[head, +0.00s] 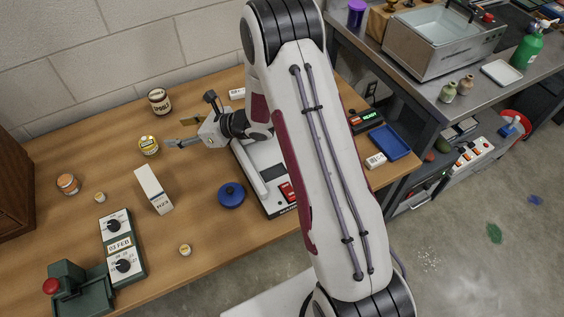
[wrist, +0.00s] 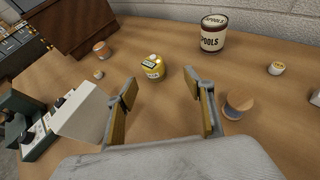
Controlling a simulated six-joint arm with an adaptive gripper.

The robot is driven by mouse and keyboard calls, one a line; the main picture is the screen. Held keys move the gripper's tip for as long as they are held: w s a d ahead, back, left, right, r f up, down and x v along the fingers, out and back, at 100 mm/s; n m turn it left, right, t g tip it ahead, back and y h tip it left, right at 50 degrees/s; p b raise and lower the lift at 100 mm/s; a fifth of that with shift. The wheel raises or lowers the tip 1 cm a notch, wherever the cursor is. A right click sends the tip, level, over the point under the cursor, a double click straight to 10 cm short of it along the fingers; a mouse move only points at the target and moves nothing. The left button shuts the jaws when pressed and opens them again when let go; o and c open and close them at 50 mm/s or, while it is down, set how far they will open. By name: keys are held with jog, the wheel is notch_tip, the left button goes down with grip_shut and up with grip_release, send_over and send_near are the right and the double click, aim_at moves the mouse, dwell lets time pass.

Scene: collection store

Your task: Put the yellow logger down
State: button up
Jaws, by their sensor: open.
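The yellow logger (head: 148,145) is a small round yellow body with a pale top. It stands upright on the wooden table (head: 75,150), left of my gripper (head: 172,143) in the head view. In the wrist view the logger (wrist: 153,69) sits just beyond the fingertips of my gripper (wrist: 160,84), roughly between their lines. The two fingers are spread wide with nothing between them. A strip of bare table shows between the fingertips and the logger.
A SPOOLS tin (head: 159,103) stands behind the logger. A white carton (head: 153,190) stands in front of it, and an orange jar (head: 67,184) to the left. Bare table lies around the logger.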

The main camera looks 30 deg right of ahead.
jog(key=s+d+r+m+t+h, duration=0.1)
jog(key=s+d+r+m+h, duration=0.5)
jog(key=r+m, duration=0.5)
jog(key=s+d+r+m+h, duration=0.2)
jog(key=d+r+m+h, duration=0.2)
jog(key=d+r+m, duration=0.65)
jog(key=s+a+r+m+g, duration=0.1)
jog(key=s+a+m+g, duration=0.1)
jog(key=s+m, duration=0.9)
jog(key=s+a+r+m+g, duration=0.1)
jog(key=s+a+m+g, duration=0.1)
jog(key=s+m, duration=1)
jog(key=s, duration=0.8)
jog(key=shift+s+r+g+y, duration=0.25)
jog(key=shift+r+g+y, duration=0.05)
jog(key=shift+r, duration=0.1)
